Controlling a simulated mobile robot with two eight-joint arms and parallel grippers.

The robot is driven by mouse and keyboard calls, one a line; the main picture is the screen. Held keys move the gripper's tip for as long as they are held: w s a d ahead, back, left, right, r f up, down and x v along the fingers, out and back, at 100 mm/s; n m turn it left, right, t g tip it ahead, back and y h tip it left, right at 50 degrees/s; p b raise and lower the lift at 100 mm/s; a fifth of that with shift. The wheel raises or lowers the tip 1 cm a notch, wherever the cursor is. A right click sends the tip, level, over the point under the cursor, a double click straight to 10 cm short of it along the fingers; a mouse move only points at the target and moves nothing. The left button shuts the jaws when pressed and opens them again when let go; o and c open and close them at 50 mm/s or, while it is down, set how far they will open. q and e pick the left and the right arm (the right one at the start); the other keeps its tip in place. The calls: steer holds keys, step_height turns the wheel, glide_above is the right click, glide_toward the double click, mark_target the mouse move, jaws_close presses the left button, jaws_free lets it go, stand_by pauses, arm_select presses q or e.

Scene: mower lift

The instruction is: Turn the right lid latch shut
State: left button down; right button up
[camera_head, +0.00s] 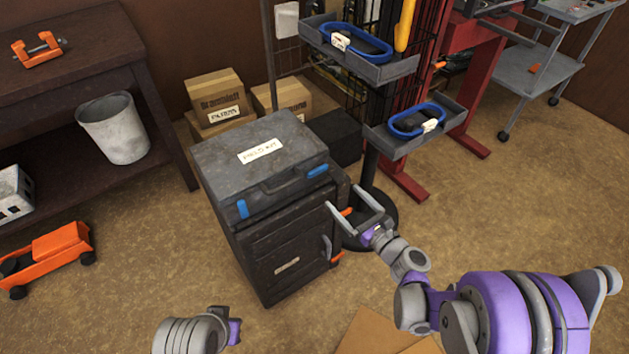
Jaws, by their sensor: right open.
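A grey case with a label on its lid (258,150) sits on a dark cabinet (290,245). Its lid is down. The blue right lid latch (317,171) lies sideways along the front edge of the lid. The blue left latch (242,208) stands upright on the case front. A dark handle (290,187) is between them. My right gripper (343,198) is open and empty, its fingers pointing toward the cabinet's right front, below and right of the right latch and apart from it. Part of my left arm shows at the bottom edge, but its fingers do not show.
A stand with grey trays (415,127) holding blue loops rises behind my right gripper. Orange pieces show at the cabinet's right side (337,258). Cardboard boxes (215,95) are behind the case. A flat cardboard piece (385,335) lies in front.

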mark_target(319, 172)
steer(key=b+x, duration=0.1)
steer(key=x, duration=1)
steer(key=c, duration=1.1)
steer(key=shift+c, duration=0.2)
